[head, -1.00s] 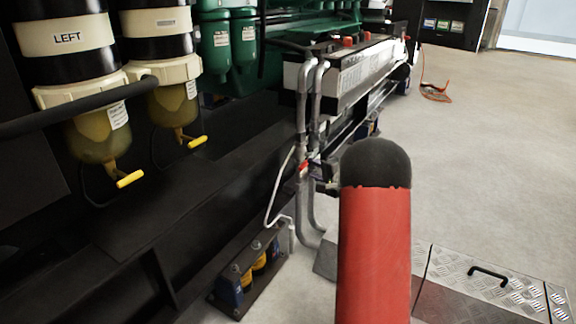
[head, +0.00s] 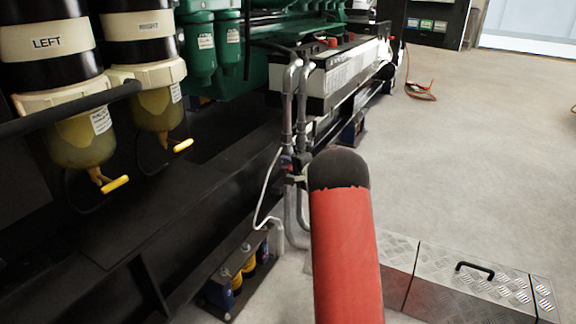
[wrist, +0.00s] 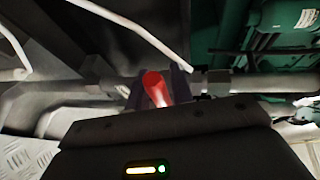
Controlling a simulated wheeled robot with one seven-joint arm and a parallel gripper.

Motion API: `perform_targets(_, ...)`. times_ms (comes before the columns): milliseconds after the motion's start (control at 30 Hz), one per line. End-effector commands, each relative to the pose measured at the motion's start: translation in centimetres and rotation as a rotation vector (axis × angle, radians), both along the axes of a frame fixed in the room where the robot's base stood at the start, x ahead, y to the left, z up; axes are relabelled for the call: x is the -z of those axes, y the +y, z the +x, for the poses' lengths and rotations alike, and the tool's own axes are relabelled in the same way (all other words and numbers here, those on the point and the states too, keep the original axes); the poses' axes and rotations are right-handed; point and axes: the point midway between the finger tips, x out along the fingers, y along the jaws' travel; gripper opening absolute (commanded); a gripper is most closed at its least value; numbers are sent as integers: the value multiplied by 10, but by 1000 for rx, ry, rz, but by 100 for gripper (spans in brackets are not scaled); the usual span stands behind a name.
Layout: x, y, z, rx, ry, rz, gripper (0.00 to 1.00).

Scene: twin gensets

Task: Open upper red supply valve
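The red valve handle (wrist: 155,88) shows in the wrist view, slightly tilted, in front of a grey pipe (wrist: 75,92). My gripper (wrist: 158,90) has one dark finger on each side of this handle. The fingers stand apart with the handle between them; whether they touch it is unclear. In the head view my gripper (head: 296,167) is at the grey vertical pipes (head: 291,110), beyond the dark end of my red arm. Only a small bit of red shows there, and my arm hides part of the valve area.
A thin white pipe (head: 265,195) bends down beside the valve. Filter bowls with yellow drain handles (head: 116,184) hang at left over a black frame (head: 100,235). A checker-plate box (head: 470,285) lies at lower right. The concrete floor (head: 480,150) at right is open.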

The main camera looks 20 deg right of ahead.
Motion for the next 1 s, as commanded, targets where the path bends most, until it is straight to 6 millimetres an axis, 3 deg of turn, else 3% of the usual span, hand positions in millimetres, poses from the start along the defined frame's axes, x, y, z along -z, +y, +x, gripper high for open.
perform_targets(33, 0, 0, 0, 0, 0, 0, 16)
perform_targets(167, 0, 0, 0, 0, 0, 0, 0)
perform_targets(600, -3, 0, -1, 0, 17, 21, 0)
perform_targets(1000, -21, -2, 0, 1, 163, 209, 0)
